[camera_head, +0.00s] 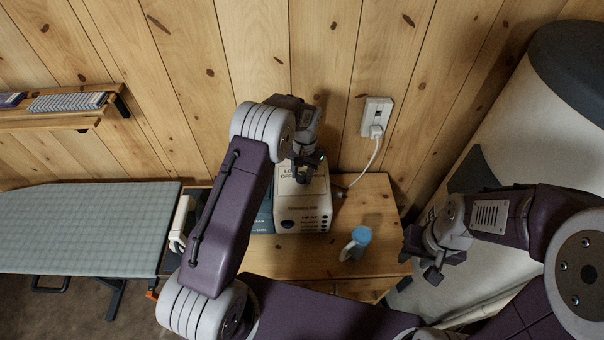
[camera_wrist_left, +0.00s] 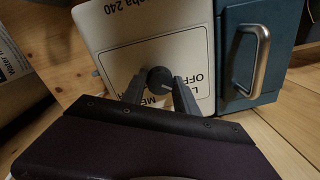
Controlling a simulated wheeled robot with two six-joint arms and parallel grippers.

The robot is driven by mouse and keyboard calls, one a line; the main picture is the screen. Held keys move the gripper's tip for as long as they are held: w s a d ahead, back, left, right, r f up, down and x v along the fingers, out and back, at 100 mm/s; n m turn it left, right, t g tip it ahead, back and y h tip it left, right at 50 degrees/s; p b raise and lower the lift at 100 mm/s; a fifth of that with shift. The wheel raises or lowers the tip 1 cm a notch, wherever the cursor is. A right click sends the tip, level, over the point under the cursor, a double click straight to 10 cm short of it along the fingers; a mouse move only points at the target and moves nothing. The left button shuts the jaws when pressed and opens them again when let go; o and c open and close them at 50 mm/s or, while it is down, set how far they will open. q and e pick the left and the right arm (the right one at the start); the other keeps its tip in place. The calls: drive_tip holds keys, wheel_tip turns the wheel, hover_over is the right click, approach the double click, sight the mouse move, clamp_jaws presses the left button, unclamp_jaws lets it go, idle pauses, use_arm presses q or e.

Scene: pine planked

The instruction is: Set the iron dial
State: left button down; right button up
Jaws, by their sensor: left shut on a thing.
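The iron's station is a white box (camera_head: 303,215) with printed text, standing on a wooden cabinet by the wall. Its dark round dial (camera_wrist_left: 160,79) sits on the top face, among printed labels that include OFF, in the left wrist view. My left gripper (camera_head: 303,172) reaches down onto this top face. In the left wrist view its two fingers (camera_wrist_left: 160,90) are shut on the dial, one on each side. The dial's setting mark cannot be made out. My right gripper (camera_head: 425,262) hangs at the right, away from the box, and its finger gap is unclear.
A blue box with a metal handle (camera_wrist_left: 259,60) adjoins the white box. A cord runs to a wall outlet (camera_head: 376,116). An ironing board (camera_head: 85,228) lies left, below a wall shelf (camera_head: 60,115).

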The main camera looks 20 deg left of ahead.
sight(304, 176)
use_arm(q)
drive_tip(key=shift+w+r+n, duration=0.15)
drive_tip(key=shift+n, duration=1.25)
drive_tip(key=c, duration=0.9)
unclamp_jaws()
drive_tip(key=shift+c, duration=0.2)
drive_tip(key=shift+s, duration=0.2)
drive_tip(key=shift+w+r, duration=0.1)
drive_tip(key=shift+r, duration=0.05)
drive_tip(key=r, duration=0.2)
drive_tip(key=r+b, duration=0.1)
drive_tip(key=r, duration=0.5)
drive_tip(key=shift+d+b, duration=0.25)
drive_tip(key=shift+b, duration=0.1)
drive_tip(key=shift+r, duration=0.4)
